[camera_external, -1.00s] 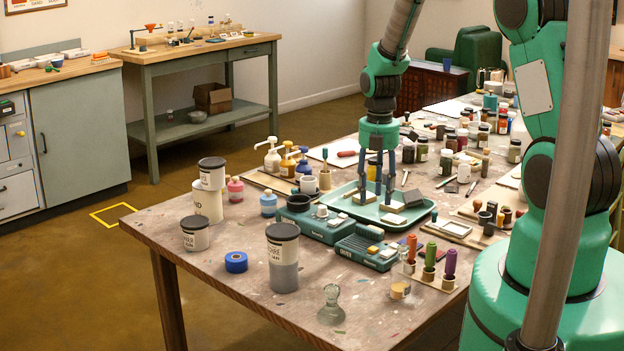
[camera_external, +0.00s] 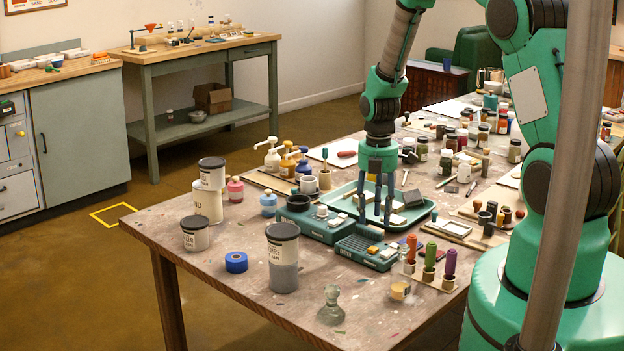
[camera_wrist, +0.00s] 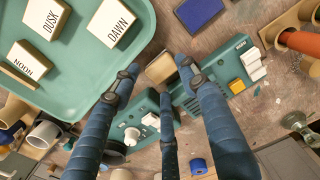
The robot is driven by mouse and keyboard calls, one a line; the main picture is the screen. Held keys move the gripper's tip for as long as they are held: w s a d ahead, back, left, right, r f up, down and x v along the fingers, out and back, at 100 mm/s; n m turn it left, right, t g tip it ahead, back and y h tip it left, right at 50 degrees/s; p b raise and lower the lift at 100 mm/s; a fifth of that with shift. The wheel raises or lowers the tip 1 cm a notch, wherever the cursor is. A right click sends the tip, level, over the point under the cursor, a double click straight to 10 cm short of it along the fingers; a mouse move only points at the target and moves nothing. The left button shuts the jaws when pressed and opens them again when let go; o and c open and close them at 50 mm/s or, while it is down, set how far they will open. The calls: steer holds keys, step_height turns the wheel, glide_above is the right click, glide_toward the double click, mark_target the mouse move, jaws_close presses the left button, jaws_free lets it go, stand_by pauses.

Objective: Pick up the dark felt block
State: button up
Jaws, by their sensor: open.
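A dark grey block (camera_external: 413,197), which looks like the felt block, sits tilted at the right of the green tray (camera_external: 432,211) in the external view. My gripper (camera_external: 377,221) points down over the tray's near side, left of that block, with its fingers apart and empty. In the wrist view my gripper (camera_wrist: 157,68) has its fingers spread around a small tan-topped block (camera_wrist: 160,67), seen below and between the tips; I cannot tell its underside. No dark grey block is clear in the wrist view.
White-faced blocks marked DUSK (camera_wrist: 47,18), DAWN (camera_wrist: 112,22) and NOON (camera_wrist: 27,60) lie in the tray. Teal devices (camera_external: 368,250) stand at its near side. A blue pad (camera_wrist: 199,14) lies beyond the fingers. Jars (camera_external: 283,258) and bottles crowd the table.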

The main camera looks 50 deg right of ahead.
steer(key=shift+f+b, duration=0.35)
steer(key=shift+f, duration=1.6)
steer(key=c, duration=0.8)
